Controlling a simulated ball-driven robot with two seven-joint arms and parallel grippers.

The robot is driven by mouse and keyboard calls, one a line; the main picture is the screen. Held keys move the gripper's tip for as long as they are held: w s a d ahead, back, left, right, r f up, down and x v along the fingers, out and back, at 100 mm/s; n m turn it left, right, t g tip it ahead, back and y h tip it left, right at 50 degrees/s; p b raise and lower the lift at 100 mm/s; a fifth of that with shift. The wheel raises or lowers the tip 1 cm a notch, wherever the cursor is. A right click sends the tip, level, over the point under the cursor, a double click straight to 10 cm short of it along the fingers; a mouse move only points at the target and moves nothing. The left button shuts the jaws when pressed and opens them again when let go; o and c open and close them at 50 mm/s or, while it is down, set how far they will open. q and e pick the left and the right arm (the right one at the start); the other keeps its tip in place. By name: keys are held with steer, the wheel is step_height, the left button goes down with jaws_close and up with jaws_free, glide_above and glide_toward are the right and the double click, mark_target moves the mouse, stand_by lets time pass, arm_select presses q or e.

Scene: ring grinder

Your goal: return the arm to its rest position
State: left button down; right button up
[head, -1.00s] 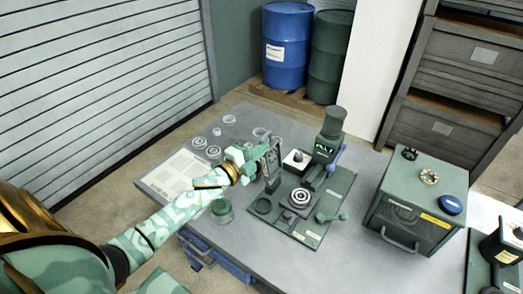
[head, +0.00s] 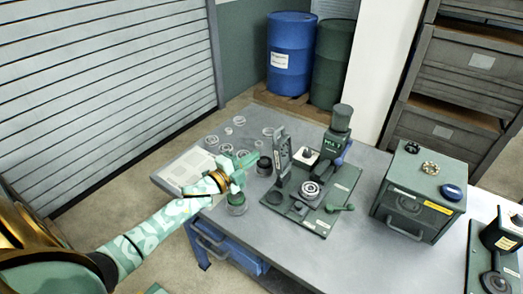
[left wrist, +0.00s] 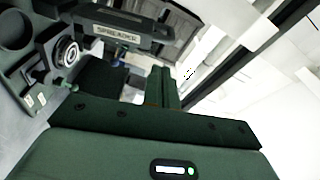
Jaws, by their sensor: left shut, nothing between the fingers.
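My left gripper (head: 246,160) is shut and empty. It is above the left part of the grey table, left of the grinder's upright dark plate. My left arm (head: 150,235), pale green with white patterns and gold bands, reaches in from the lower left. In the left wrist view the shut fingers (left wrist: 164,88) point away from the dark green gripper body. The ring grinder (head: 325,205) stands on its green base to the right of the gripper, apart from it. A ring (head: 310,190) sits on its round seat. My right gripper is not in view.
A green box (head: 415,195) with small parts on top stands on the right of the table. Several rings lie near the far left of the table, by a printed sheet (head: 190,170). A round dark green pot (head: 236,204) is just below the gripper in the picture.

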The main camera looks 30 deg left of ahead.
arm_select(q)
steer(key=shift+s, duration=0.15)
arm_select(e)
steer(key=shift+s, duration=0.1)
